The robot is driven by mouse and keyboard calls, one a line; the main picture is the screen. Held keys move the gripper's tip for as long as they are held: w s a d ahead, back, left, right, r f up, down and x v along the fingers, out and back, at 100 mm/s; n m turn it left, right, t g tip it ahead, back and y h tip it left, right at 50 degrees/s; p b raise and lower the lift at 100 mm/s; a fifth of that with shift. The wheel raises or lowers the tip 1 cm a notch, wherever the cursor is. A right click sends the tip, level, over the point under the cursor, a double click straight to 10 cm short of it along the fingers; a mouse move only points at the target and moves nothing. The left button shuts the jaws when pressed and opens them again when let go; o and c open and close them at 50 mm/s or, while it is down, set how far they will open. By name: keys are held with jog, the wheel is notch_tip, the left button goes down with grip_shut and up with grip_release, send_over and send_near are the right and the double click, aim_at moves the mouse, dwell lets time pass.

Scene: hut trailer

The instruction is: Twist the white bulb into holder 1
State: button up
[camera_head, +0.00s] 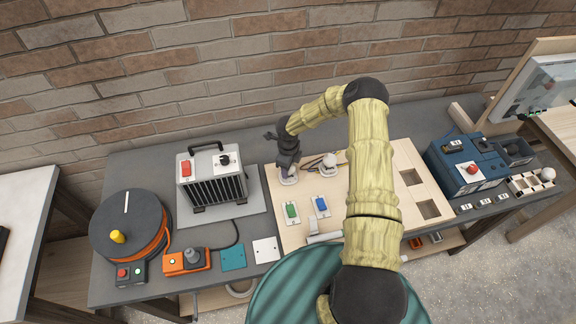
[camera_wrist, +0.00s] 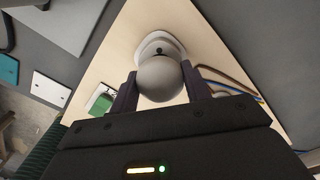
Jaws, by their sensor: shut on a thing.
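My gripper (camera_head: 288,163) points down at the left back of the pale wooden board. In the wrist view my gripper (camera_wrist: 160,88) has one dark finger on each side of a round white bulb (camera_wrist: 159,76) and is shut on it. The bulb is over a white holder base (camera_wrist: 154,43) on the board; the same base shows under my gripper in the head view (camera_head: 289,180). The bulb hides the contact, so I cannot tell how deep it sits. No holder number is readable.
A second holder with a pale round top (camera_head: 328,160) stands right of my gripper, with wires beside it. Green (camera_head: 291,212) and blue (camera_head: 321,206) switches lie in front. A black-grilled heater (camera_head: 212,175) is on the left. A blue box (camera_head: 466,163) stands right.

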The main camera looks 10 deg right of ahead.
jog(key=shift+n, duration=0.8)
jog(key=o, duration=0.8)
jog(key=shift+o, duration=0.2)
jog(key=shift+r, duration=0.15)
notch_tip(320, 180, up, 17)
jog(key=b, duration=0.5)
